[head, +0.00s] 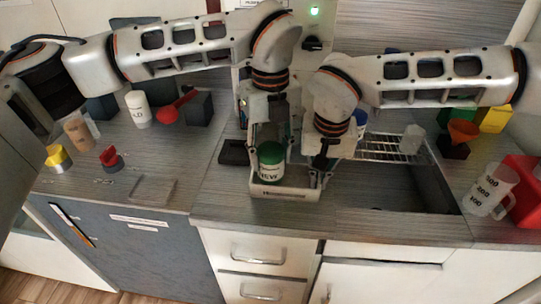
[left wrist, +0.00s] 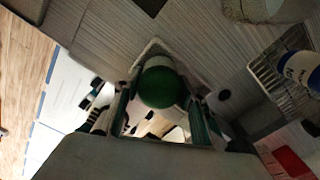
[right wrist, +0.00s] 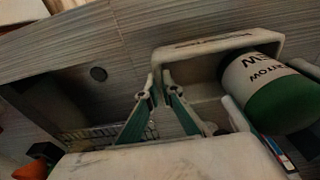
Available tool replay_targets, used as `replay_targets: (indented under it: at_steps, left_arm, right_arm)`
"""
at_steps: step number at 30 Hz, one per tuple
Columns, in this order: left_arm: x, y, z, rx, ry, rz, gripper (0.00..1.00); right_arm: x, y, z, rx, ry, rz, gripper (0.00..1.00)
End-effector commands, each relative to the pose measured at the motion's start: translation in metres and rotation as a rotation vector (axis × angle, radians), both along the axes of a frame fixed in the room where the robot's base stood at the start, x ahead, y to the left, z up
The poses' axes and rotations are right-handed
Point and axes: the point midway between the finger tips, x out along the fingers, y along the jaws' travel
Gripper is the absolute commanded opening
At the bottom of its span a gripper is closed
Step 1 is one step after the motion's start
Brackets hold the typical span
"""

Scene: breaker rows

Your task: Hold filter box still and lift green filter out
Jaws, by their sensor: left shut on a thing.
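The green filter (head: 271,160) is a white-labelled canister with a green top, upright in the small white filter box (head: 284,191) on the counter. My left gripper (head: 268,150) reaches down from above and is shut on the filter, one finger on each side. The round green top shows between its fingers in the left wrist view (left wrist: 159,86). My right gripper (head: 318,178) is at the box's right end. In the right wrist view its fingertips (right wrist: 158,82) straddle the box's side wall, close together. I cannot tell whether they press on it. The filter's lower part is hidden by the box.
A sink (head: 400,187) with a wire rack (head: 385,147) lies to the right of the box. A measuring jug (head: 488,190) and a red container (head: 522,182) stand at far right. A white jar (head: 138,109) and a red scoop (head: 170,111) are at back left.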

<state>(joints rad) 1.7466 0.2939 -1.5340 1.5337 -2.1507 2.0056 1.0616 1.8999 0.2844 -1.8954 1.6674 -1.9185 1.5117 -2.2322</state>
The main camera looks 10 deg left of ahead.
Motion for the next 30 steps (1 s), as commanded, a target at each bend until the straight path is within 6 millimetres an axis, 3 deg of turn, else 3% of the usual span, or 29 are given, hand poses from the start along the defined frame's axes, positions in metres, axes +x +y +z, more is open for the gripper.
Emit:
replay_targets:
  at_steps: [30]
  left_arm:
    - [0.001,0.000,0.029,-0.001,-0.003,0.001,0.10]
  right_arm:
    - [0.000,0.000,0.000,0.000,0.000,0.000,0.00]
